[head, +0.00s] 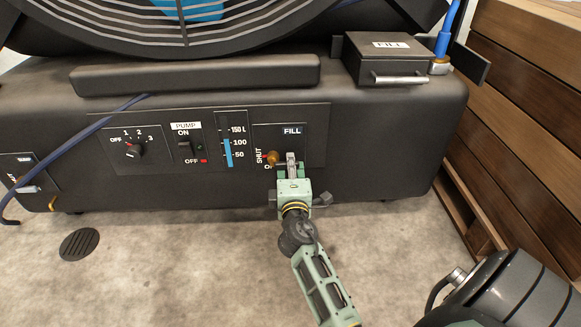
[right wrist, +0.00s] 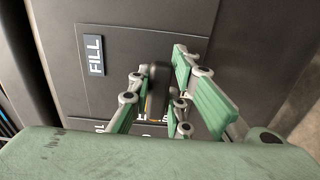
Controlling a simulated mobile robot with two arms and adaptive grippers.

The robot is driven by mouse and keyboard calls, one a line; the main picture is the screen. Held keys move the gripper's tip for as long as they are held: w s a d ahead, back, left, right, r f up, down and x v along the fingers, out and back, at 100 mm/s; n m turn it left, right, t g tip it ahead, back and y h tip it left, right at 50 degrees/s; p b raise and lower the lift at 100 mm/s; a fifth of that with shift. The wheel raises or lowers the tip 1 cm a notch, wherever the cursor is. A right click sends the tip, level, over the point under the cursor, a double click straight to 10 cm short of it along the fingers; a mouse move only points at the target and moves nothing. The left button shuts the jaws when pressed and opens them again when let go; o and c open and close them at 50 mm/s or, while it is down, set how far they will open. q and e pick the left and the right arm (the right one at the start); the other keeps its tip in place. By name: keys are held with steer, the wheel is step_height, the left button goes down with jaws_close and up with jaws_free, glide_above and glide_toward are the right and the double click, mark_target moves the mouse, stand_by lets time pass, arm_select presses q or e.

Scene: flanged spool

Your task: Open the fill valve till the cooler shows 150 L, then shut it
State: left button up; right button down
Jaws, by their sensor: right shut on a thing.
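The fill valve (head: 272,157) is a small brass-coloured body on the FILL panel, with SHUT lettered on its left and a partly covered label starting with O below. My right gripper (head: 291,163) is at the valve, just to its right in the head view. In the right wrist view its fingers are closed around the dark valve handle (right wrist: 158,88). Fingers and perspective hide which way the handle points. The cooler's level gauge (head: 228,152) has a blue column standing slightly above the 100 mark, below 150 L. My left gripper is not in view.
Left of the gauge are the pump switch (head: 185,150) and a rotary knob (head: 134,151). A dark FILL box (head: 391,58) with a bar handle and a blue hose (head: 446,30) sit above right. Wooden slats (head: 530,90) stand at right. Floor in front is mostly clear, with a drain (head: 79,244).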

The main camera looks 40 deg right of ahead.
steer(key=shift+w+a+r, duration=0.1)
steer(key=shift+a+r, duration=0.05)
steer(key=shift+a, duration=0.1)
steer(key=c, duration=1.7)
jaws_free()
steer(key=shift+c, duration=0.2)
steer(key=shift+o, duration=0.5)
steer(key=shift+d, duration=0.1)
steer(key=shift+s, duration=0.3)
steer(key=v, duration=0.7)
